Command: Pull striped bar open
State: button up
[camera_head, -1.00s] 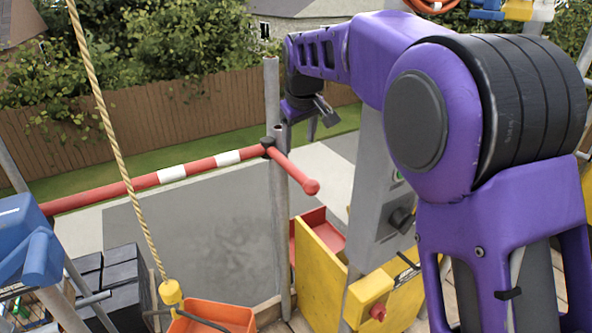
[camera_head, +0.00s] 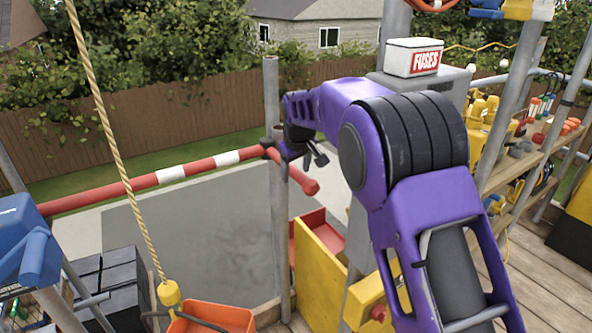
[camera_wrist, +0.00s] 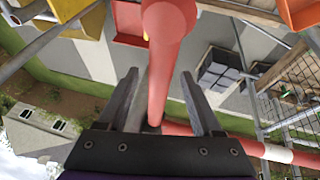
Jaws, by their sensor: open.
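The red and white striped bar (camera_head: 172,175) runs from the left to a grey post (camera_head: 272,100) in the head view. Its red handle arm (camera_head: 308,184) sticks out past the post and ends in a round knob. My gripper (camera_head: 314,160) is right at this handle, close to the post. In the wrist view the handle (camera_wrist: 168,40) runs between the two fingers of my open gripper (camera_wrist: 160,74), with a gap visible on both sides. The striped part (camera_wrist: 272,152) shows at the lower right. Whether a finger touches the handle is unclear.
A yellow panel (camera_head: 322,262) with a red tray (camera_head: 312,232) stands below the handle. A rope (camera_head: 118,145) holds an orange bucket (camera_head: 215,316) at lower left. A white fuses box (camera_head: 412,58) and a cluttered shelf (camera_head: 530,160) are at right.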

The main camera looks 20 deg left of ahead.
grip_shut()
dwell(1.3)
